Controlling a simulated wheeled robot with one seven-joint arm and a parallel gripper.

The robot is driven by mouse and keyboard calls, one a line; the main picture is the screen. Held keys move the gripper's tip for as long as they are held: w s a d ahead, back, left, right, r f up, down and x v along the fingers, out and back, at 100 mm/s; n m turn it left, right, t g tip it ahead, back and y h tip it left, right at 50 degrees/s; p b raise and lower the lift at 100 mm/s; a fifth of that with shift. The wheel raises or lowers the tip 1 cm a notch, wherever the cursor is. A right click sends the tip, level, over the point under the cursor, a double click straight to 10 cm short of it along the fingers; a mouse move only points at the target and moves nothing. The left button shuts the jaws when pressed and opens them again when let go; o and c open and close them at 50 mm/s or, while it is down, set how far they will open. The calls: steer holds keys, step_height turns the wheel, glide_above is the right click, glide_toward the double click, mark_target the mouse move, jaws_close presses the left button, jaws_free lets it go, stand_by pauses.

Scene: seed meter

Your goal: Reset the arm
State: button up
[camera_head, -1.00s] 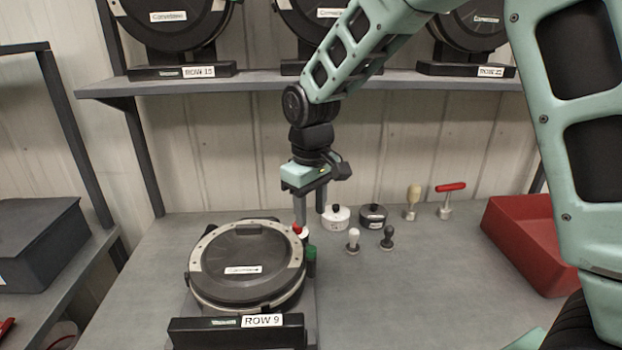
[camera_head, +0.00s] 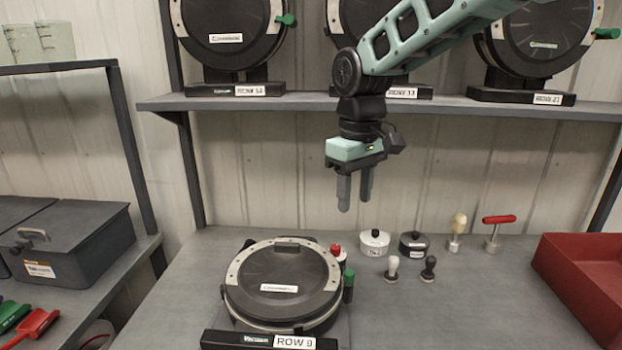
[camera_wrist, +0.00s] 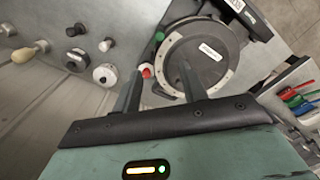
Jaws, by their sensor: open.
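My gripper (camera_head: 355,190) is open and empty, its fingers pointing down. It hangs in the air above the bench, behind and above the ROW 9 seed meter, and touches nothing. In the wrist view the two fingers of my gripper (camera_wrist: 160,85) are apart with nothing held. The ROW 9 seed meter (camera_head: 290,262) lies flat on its stand at the front of the bench, with a red knob (camera_head: 336,249) and a green handle (camera_head: 348,285) at its right edge. It also shows beyond the fingers in the wrist view (camera_wrist: 205,70).
Small knobbed pieces, including a white pot (camera_head: 374,243) and a dark pot (camera_head: 413,247), stand right of the meter. A red bin (camera_head: 590,285) is at the far right. A shelf (camera_head: 420,106) with upright meters is behind. A grey box (camera_head: 75,245) is at left.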

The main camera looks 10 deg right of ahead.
steer(key=s+a+f+n, duration=0.1)
steer(key=s+a+f, duration=0.1)
steer(key=s, duration=0.7)
steer(key=s+a+f, duration=0.2)
steer(key=s+f, duration=0.1)
steer(key=s, duration=0.6)
steer(key=s+a+f+n, duration=0.1)
steer(key=s+a+f, duration=0.2)
steer(key=s, duration=0.5)
steer(key=shift+s+f+n+y, duration=0.25)
steer(key=shift+s+n+y, duration=0.05)
steer(key=shift+s, duration=0.1)
